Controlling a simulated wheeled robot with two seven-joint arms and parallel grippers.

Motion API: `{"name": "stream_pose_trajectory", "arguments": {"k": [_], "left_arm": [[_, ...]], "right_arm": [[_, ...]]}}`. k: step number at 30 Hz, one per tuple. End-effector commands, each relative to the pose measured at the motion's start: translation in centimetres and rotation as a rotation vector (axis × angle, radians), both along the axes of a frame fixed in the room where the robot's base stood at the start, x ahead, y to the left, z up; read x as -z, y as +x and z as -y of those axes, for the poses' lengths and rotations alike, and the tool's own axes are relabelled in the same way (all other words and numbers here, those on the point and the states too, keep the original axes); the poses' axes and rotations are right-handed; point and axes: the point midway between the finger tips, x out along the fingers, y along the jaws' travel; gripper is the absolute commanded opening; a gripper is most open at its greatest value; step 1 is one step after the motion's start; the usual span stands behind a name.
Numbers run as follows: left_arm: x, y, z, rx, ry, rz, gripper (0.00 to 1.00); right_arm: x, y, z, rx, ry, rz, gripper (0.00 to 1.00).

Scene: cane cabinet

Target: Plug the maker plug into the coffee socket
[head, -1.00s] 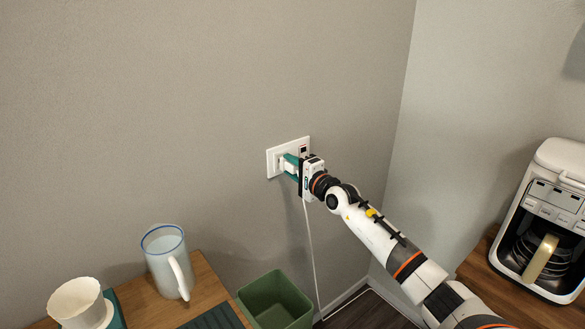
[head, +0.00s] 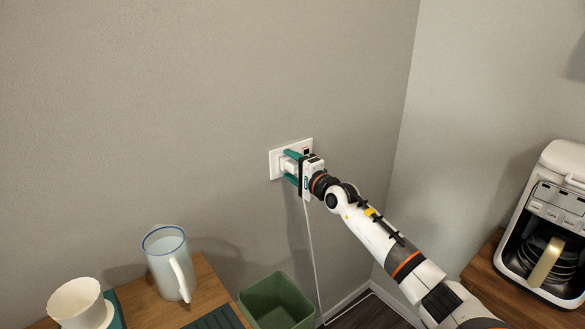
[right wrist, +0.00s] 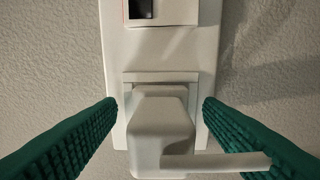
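The white maker plug (head: 290,165) sits at the coffee socket on the white wall plate (head: 275,164). In the right wrist view the plug (right wrist: 162,130) is against the lower socket of the plate (right wrist: 117,45), and it stays there unheld. How deep its prongs sit is hidden. My right gripper (head: 287,166) is open around the plug. Its green fingers stand apart from both sides of the plug in the right wrist view (right wrist: 160,104). The white cord (head: 312,250) hangs down from the plug area. The coffee maker (head: 545,200) stands at the right. My left gripper is out of view.
A dark switch or indicator (right wrist: 141,9) is on the plate above the plug. A green bin (head: 275,300) stands below. A pitcher (head: 168,265) and a white dripper (head: 78,303) stand on the wooden surface at lower left. The wall around the plate is clear.

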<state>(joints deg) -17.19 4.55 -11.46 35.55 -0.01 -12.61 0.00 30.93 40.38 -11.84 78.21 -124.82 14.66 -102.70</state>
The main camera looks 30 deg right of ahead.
Motion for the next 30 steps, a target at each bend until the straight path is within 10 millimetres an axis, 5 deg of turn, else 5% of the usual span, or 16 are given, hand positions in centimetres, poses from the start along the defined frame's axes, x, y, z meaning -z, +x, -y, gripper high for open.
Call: {"name": "stream_pose_trajectory", "arguments": {"k": [11, 24, 30], "left_arm": [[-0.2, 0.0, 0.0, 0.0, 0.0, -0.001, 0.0], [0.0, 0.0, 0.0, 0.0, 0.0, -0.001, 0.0], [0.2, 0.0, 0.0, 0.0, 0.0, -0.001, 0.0]], "right_arm": [[0.2, -1.2, 0.1, -0.001, -0.001, -0.003, 0.61], [0.3, -9.6, 0.7, -0.001, -0.003, -0.004, 0.61], [0.2, -11.6, 0.9, 0.0, 0.0, -0.001, 0.61]]}}
